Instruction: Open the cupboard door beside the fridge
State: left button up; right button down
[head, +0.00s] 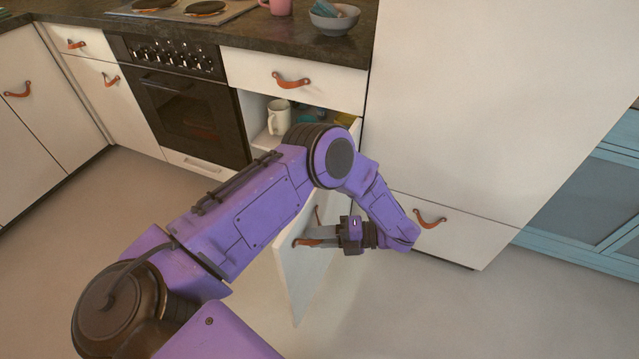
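The white cupboard door (297,280) beside the tall white fridge front (480,90) stands swung well out from the cabinet. Its orange-brown leather pull (302,242) shows on the face turned to the right. My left gripper (318,235) is at this pull, its grey fingers reaching in from the right and overlapping the strap. I cannot tell whether the fingers are closed on it. My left arm hides much of the door's upper part and the cupboard opening. My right gripper is not in view.
Inside the open cupboard are a white mug (279,116) and some small items partly hidden by my arm. A drawer (290,75) sits above. An oven (185,105) is to the left; a blue cabinet (590,205) is at the right. The floor in front is clear.

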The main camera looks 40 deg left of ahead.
pick_arm(q)
jog(key=b+v, duration=0.2)
jog(key=v, duration=0.8)
jog(key=shift+d, duration=0.25)
jog(key=shift+w, duration=0.15)
